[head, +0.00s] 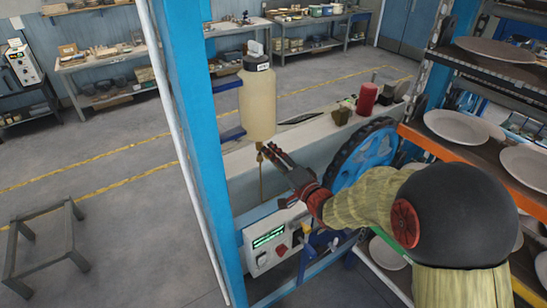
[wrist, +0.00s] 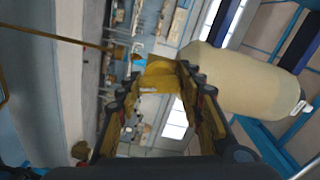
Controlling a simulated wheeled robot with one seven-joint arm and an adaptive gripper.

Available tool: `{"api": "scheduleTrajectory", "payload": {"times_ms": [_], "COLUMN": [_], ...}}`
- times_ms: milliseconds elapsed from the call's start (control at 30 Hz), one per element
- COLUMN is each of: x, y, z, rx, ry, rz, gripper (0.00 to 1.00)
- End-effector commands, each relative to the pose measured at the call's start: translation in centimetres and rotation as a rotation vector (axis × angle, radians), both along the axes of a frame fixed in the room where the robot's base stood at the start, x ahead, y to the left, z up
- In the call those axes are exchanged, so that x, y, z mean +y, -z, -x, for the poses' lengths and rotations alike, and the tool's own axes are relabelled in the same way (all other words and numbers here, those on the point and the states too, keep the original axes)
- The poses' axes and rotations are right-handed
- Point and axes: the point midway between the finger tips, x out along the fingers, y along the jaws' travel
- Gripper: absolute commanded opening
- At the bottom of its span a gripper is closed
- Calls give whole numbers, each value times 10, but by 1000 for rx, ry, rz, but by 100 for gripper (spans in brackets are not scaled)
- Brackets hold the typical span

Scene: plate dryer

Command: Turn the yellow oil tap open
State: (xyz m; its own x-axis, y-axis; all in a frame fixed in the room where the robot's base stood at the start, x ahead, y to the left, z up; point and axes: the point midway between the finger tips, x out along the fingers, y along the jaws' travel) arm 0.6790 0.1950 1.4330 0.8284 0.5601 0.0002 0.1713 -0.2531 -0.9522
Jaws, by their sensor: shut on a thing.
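The cream oil tank (head: 258,105) with a dark cap stands upright on the blue post's side in the head view; it also shows at the right of the wrist view (wrist: 245,80). The yellow tap (wrist: 158,78) sits at the tank's outlet end, between my fingers. My gripper (head: 268,152) is just below the tank in the head view, and in the wrist view its two fingers (wrist: 158,88) are closed about the tap. The fingers partly hide the tap, and its handle angle is hard to tell. A thin brass pipe (wrist: 62,38) runs away from it.
A blue post (head: 190,130) stands left of the tank. A blue wheel (head: 368,155) and a plate rack (head: 470,130) are to the right. A control box (head: 270,240) with a green display is below. A red cylinder (head: 367,97) stands on the ledge behind.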

Motion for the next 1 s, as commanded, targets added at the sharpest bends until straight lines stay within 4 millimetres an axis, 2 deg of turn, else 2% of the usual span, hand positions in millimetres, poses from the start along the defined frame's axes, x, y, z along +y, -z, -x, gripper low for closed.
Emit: {"api": "scheduleTrajectory", "payload": {"times_ms": [433, 1000], "x": [-1, -1], "y": [1, 2], "z": [0, 0], "rx": [153, 186], "ry": [2, 2], "rz": [-223, -270], "gripper": [12, 12]}}
